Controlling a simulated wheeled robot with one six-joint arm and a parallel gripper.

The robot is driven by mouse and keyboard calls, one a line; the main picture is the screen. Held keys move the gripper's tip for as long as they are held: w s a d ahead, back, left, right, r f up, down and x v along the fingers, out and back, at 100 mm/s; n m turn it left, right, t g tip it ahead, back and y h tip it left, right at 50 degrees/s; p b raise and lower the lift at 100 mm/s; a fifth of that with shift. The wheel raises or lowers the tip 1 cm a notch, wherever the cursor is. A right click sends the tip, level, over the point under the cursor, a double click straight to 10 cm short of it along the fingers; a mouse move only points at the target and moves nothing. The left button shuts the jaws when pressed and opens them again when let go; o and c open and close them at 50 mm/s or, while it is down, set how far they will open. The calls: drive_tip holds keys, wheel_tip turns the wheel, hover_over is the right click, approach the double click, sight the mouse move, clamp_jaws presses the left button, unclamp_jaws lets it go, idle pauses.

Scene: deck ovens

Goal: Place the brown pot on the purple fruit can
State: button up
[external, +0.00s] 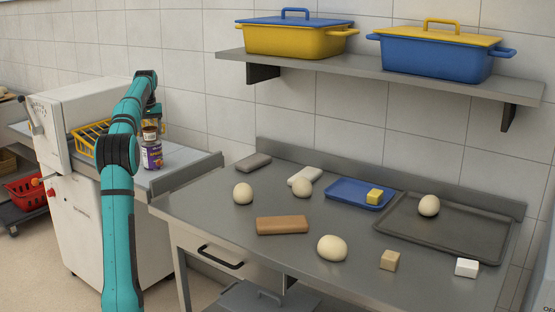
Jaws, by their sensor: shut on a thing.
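The purple fruit can (152,158) stands upright on the grey side counter at the left, beside the white machine. The small brown pot (150,134) is directly above the can in the picture, at the can's top. I cannot tell whether the two touch. My gripper (152,122) is above the can at the end of my teal arm, shut on the brown pot. The fingers are small and partly hidden, so their exact hold on the pot is unclear.
A yellow wire basket (88,137) is left of the can, partly behind my arm. The steel table (215,218) at the right holds dough balls, a brown block (282,225), a blue tray (345,192) and a dark baking tray (405,243). A wall shelf (350,67) carries two lidded containers.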

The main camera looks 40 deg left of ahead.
sight(150, 130)
drive_tip(key=shift+f, duration=0.2)
drive_tip(key=shift+f, duration=0.15)
drive_tip(key=o, duration=1.1)
drive_tip(key=r, duration=0.8)
drive_tip(key=s+d+r, duration=0.1)
drive_tip(key=r, duration=0.3)
drive_tip(key=shift+d+r, duration=0.1)
drive_tip(key=shift+r, duration=0.05)
